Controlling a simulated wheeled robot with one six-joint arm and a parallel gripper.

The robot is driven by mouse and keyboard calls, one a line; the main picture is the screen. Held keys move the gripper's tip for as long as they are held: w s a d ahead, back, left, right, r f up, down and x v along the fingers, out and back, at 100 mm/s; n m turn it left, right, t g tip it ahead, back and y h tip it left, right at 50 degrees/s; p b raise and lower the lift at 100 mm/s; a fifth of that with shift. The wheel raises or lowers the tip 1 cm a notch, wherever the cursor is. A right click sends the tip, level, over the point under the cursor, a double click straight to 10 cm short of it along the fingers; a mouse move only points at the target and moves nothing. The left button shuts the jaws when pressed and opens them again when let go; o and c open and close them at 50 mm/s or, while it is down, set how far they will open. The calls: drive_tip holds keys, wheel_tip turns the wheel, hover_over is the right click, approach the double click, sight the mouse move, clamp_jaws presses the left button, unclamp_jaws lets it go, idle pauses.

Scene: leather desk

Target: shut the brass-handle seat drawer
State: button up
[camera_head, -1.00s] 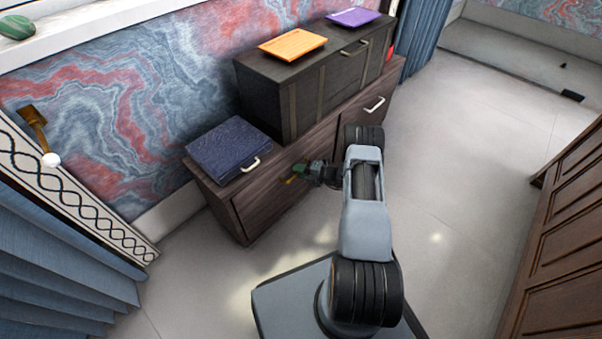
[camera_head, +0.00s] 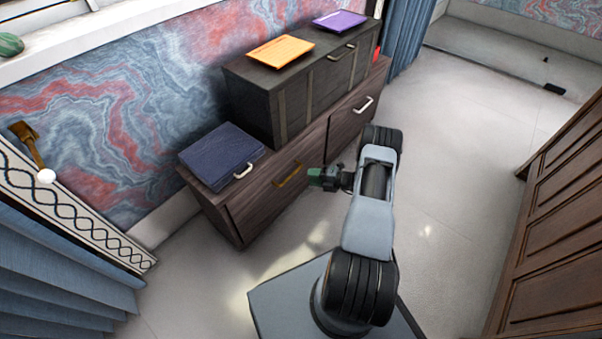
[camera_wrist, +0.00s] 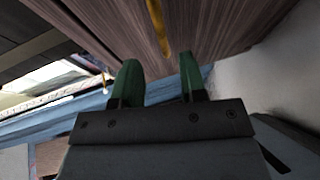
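The seat is a long, low dark wood cabinet. Its left drawer (camera_head: 262,205) carries a brass handle (camera_head: 290,176). The drawer front looks flush with the cabinet, with no clear gap in the head view. My gripper (camera_head: 316,178) hangs just in front of and to the right of the brass handle, apart from it. In the wrist view the two green fingers of my gripper (camera_wrist: 160,78) are spread with nothing between them. The brass handle (camera_wrist: 157,25) shows beyond the fingertips on the wood front.
A second drawer (camera_head: 350,125) with a pale handle is to the right. A dark chest (camera_head: 262,100) and a blue case (camera_head: 220,155) stand on the cabinet. Orange (camera_head: 281,51) and purple (camera_head: 339,19) flat items lie on the chest. Open floor (camera_head: 450,150) lies right of my arm.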

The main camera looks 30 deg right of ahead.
drive_tip(key=shift+p+v, duration=0.35)
drive_tip(key=shift+v, duration=1.85)
drive_tip(key=shift+r, duration=0.1)
drive_tip(key=s+a+r+n+g+h+p, duration=0.1)
drive_tip(key=a+r+n+g+p, duration=0.2)
drive_tip(key=a+r+n+p, duration=0.7)
drive_tip(key=s+d+r+n+g+h+p, duration=0.1)
drive_tip(key=r+n+g, duration=0.35)
drive_tip(key=r, duration=1.15)
drive_tip(key=s+a+r+n+g+h+p, duration=0.1)
drive_tip(key=a+r+n+g+p, duration=0.2)
drive_tip(key=a+r+n+p, duration=0.7)
drive_tip(key=s+r+n+t+h+p, duration=0.1)
drive_tip(key=s+r+n+h+p, duration=0.2)
drive_tip(key=r+n, duration=0.4)
drive_tip(key=s+r+n+t+h+p, duration=0.1)
drive_tip(key=s+r+n+p, duration=0.3)
drive_tip(key=r, duration=0.9)
drive_tip(key=s+r+n+t+h+p, duration=0.1)
drive_tip(key=s+r+n+h+p, duration=0.3)
drive_tip(key=s+r+n, duration=0.3)
wheel_tip(320, 180, up, 4)
drive_tip(key=n, duration=0.2)
drive_tip(key=shift+a+n+h, duration=0.2)
drive_tip(key=shift+n+h, duration=0.1)
drive_tip(key=shift+n, duration=0.05)
